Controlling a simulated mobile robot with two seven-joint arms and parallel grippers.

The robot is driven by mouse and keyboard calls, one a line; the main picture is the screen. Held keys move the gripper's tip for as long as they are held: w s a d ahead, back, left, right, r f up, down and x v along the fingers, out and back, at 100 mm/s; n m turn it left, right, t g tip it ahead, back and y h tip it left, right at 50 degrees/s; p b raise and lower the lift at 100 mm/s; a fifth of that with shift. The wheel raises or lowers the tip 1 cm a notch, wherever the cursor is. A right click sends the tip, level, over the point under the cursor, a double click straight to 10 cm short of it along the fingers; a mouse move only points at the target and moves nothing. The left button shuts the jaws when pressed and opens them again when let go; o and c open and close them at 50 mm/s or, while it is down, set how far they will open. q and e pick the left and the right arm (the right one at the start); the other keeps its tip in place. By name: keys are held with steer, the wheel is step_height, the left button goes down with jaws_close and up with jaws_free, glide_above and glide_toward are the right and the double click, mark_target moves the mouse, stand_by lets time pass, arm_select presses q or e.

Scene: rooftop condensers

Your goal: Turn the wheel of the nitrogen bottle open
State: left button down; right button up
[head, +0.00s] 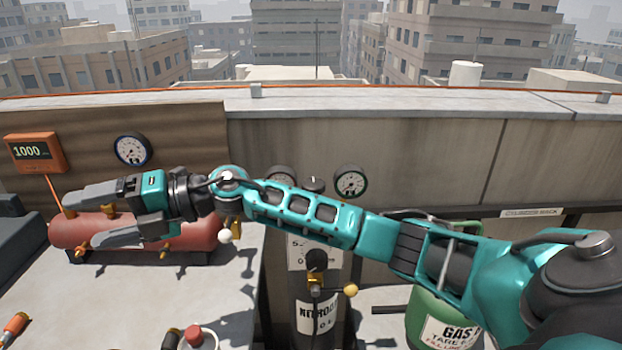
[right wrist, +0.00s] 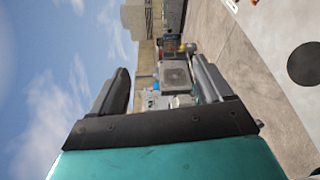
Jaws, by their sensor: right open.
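The nitrogen bottle (head: 314,318) stands upright at lower centre in the head view, dark with a white label. My right arm crosses in front of its upper part. A dark round knob (head: 314,184) shows just above the arm between two gauges; I cannot tell surely whether it is the bottle's wheel. My right gripper (head: 82,222) is open, well left of the bottle, with its fingers pointing left in front of a red tank. In the right wrist view the gripper (right wrist: 160,65) has nothing between its fingers. My left gripper is out of view.
The red tank (head: 190,232) lies on the pale worktop at left. A green gas cylinder (head: 428,308) stands right of the bottle. A lever with a yellow knob (head: 350,290) sticks out before the bottle. An orange display (head: 36,152) and a gauge (head: 132,149) are behind.

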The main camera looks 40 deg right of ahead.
steer(key=w+d+f+n+g+h, duration=0.3)
steer(key=d+h, duration=0.3)
steer(key=d, duration=0.4)
step_height(320, 180, up, 8)
steer(key=r+m+g+h, duration=0.1)
steer(key=m+g+h, duration=0.35)
steer(key=h, duration=0.55)
glide_above(314, 184)
steer(key=shift+m+t, duration=0.45)
step_height(314, 184, down, 13)
steer(key=shift+f+b, duration=0.1)
steer(key=shift+b, duration=0.2)
steer(key=c, duration=1)
